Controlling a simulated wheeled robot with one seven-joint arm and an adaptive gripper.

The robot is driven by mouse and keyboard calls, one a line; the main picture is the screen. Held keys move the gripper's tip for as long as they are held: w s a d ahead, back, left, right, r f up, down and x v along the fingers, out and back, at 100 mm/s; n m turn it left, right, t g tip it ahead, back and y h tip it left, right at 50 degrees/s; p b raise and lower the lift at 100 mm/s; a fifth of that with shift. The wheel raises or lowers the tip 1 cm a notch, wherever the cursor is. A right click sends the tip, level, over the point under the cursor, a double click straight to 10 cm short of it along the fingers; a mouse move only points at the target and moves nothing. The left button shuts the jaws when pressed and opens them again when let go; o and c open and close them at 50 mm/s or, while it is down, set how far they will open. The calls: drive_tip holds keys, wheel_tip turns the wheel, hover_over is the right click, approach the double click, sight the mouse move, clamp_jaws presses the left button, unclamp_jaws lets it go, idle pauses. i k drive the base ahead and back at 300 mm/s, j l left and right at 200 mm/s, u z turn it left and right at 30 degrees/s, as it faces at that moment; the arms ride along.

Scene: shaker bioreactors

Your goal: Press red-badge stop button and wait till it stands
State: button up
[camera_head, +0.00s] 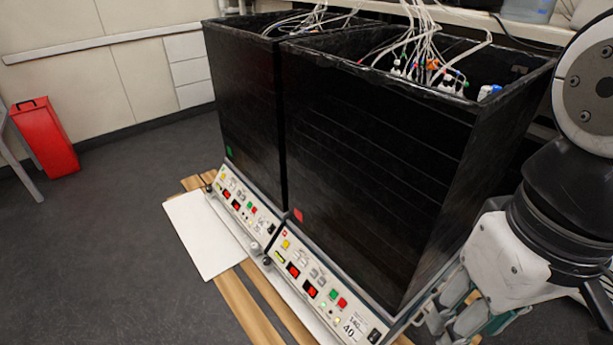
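Two black box shakers stand side by side. The right, nearer shaker (400,170) has a red badge (298,215) at its lower left corner. Its front panel (325,270) carries lit red displays (310,289), a green button (334,294) and a red button (342,303). The left shaker (240,90) has a green badge (229,151) and a similar panel (237,200). My gripper (450,322) is at the lower right, right of the near panel and apart from its buttons. Its fingers are partly hidden, so their opening is unclear. One frame does not show whether either shaker moves.
White tubes (420,35) and bottles rise from the open box tops. A white board (205,235) and wooden slats (245,305) lie before the shakers. A red bin (45,137) stands far left.

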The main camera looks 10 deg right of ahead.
sight(342, 303)
drive_tip(key=k+l+u, duration=0.15)
drive_tip(key=l, duration=0.25)
drive_tip(key=k+l+u, duration=0.35)
drive_tip(key=k+l, duration=0.2)
drive_tip(key=l, duration=0.2)
